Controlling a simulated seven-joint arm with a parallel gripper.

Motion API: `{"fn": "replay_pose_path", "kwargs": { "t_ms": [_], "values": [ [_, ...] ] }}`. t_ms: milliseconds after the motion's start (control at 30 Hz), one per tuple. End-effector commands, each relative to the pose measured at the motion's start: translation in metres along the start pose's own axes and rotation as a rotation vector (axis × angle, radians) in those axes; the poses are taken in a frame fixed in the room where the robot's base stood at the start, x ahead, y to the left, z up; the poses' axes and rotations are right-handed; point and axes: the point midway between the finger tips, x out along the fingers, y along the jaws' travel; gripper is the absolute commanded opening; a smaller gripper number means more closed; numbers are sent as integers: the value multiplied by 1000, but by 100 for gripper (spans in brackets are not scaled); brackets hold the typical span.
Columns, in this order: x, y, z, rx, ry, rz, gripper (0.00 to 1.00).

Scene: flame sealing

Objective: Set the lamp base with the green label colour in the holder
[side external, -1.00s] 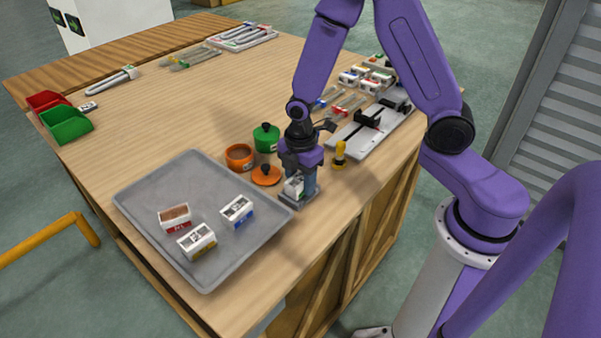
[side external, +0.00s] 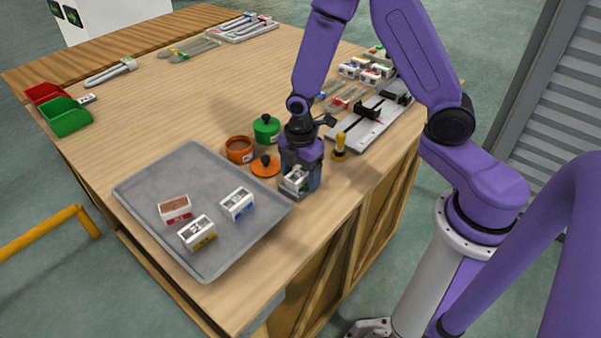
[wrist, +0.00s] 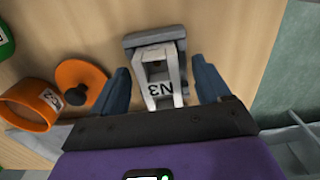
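The white lamp base (side external: 296,179), with a bit of green on its side, sits at the grey holder (side external: 288,193) near the front edge of the table. In the wrist view the lamp base (wrist: 160,72), marked N3, is seated in the grey holder (wrist: 155,36) and looks straight in it. My gripper (wrist: 162,82) is open around the lamp base, with a blue finger on each side and a gap to each. In the side view my gripper (side external: 301,178) is low over the holder and hides part of it.
A grey tray (side external: 150,200) holds lamp bases with red, yellow and blue labels. An orange pot (side external: 239,150), an orange lid (side external: 265,166), a green pot (side external: 266,129) and a yellow-handled tool (side external: 340,147) stand close around my gripper. More bases and a rail fixture (side external: 365,124) lie behind.

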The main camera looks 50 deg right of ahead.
Motion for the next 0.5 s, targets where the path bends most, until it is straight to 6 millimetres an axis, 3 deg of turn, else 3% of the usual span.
{"fn": "replay_pose_path", "kwargs": {
  "t_ms": [267, 500],
  "values": [
    [-4, 0, 0, 0, 0, 0, 76],
    [-32, 1, -1, -1, 2, 6, 76]
  ]
}}
